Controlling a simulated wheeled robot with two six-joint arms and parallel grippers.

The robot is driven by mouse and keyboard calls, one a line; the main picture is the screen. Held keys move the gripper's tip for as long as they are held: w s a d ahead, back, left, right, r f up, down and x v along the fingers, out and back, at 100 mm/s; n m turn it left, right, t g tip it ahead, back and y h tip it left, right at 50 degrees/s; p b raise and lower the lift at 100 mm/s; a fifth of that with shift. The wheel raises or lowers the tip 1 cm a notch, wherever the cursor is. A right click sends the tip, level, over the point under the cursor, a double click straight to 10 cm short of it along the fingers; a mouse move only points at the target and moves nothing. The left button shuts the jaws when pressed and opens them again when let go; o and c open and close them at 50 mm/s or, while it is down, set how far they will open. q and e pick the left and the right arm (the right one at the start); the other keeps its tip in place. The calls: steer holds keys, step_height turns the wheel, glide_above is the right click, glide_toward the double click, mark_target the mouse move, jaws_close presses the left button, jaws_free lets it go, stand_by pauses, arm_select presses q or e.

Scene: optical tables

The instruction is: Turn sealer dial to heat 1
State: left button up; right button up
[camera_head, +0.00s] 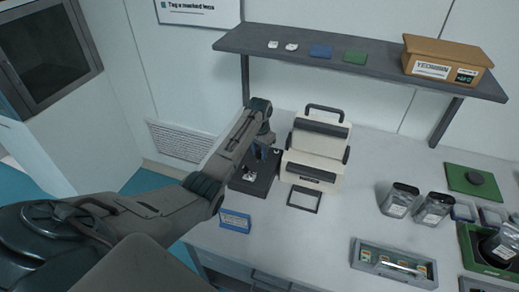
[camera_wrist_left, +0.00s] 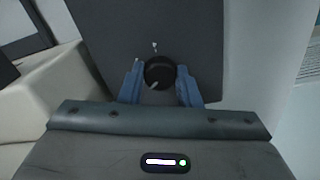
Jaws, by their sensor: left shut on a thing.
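The sealer (camera_head: 313,160) is a cream machine with dark bars and a top handle, standing on the table. A dark panel (camera_head: 262,186) lies at its left side. In the left wrist view the same dark panel (camera_wrist_left: 203,30) carries a round black dial (camera_wrist_left: 159,72). The dial's white pointer line points to the lower left, and a small white mark sits above the dial. My left gripper (camera_head: 264,153) is over the dark panel. Its blue fingers (camera_wrist_left: 160,85) are shut on the dial, one on each side. The dial is hard to make out in the head view.
Two jars (camera_head: 399,200) and a grey tray (camera_head: 393,264) stand to the right. A shelf (camera_head: 300,43) with a cardboard box (camera_head: 446,62) hangs above.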

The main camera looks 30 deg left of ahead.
arm_select(q)
steer(key=n+p, duration=0.2)
steer(key=shift+r+n, duration=0.25)
steer(key=shift+n, duration=0.15)
steer(key=shift+f+n+p, duration=0.1)
steer(key=shift+n+p, duration=0.2)
steer(key=shift+n, duration=0.6)
steer(key=n, duration=0.3)
steer(key=shift+f, duration=0.1)
steer(key=shift+n, duration=1.3)
steer(key=shift+w, duration=0.1)
steer(key=o, duration=1)
steer(key=shift+c, duration=0.2)
